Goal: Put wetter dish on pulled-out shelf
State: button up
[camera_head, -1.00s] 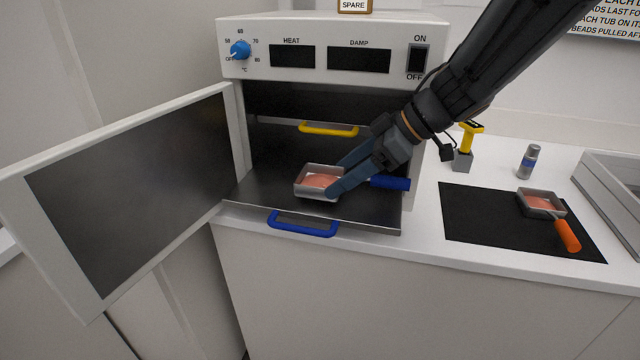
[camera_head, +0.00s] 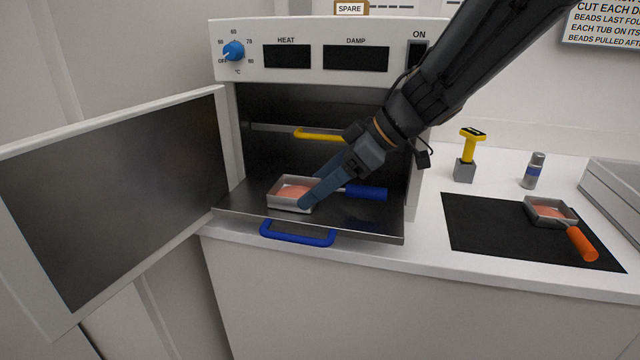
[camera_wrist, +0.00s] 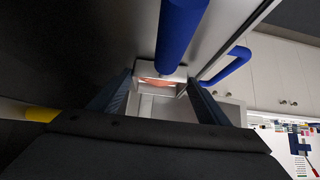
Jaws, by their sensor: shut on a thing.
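A square metal dish with a pink-orange filling (camera_head: 292,206) and a blue handle (camera_head: 367,192) is over the pulled-out dark shelf (camera_head: 365,223), which has a blue pull (camera_head: 297,236). My gripper (camera_head: 312,192) is shut on this dish. In the wrist view the dish (camera_wrist: 158,87) shows between my fingers, with its blue handle (camera_wrist: 178,35) running up the picture. The dish looks level and low, touching or just above the shelf; I cannot tell which. A second dish (camera_head: 540,217) with an orange handle (camera_head: 581,244) lies on a black mat (camera_head: 480,225).
The oven door (camera_head: 115,195) stands open at the left. Above the shelf, a higher shelf with a yellow pull (camera_head: 320,134) is pushed in. A yellow-handled tool in a grey block (camera_head: 465,170) and a small bottle (camera_head: 534,170) stand on the counter to the right.

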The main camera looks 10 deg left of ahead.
jog(key=o, duration=1.4)
jog(key=shift+f, duration=0.1)
jog(key=v, duration=0.5)
jog(key=d, duration=0.8)
jog(key=s+d, duration=0.1)
jog(key=d, duration=0.3)
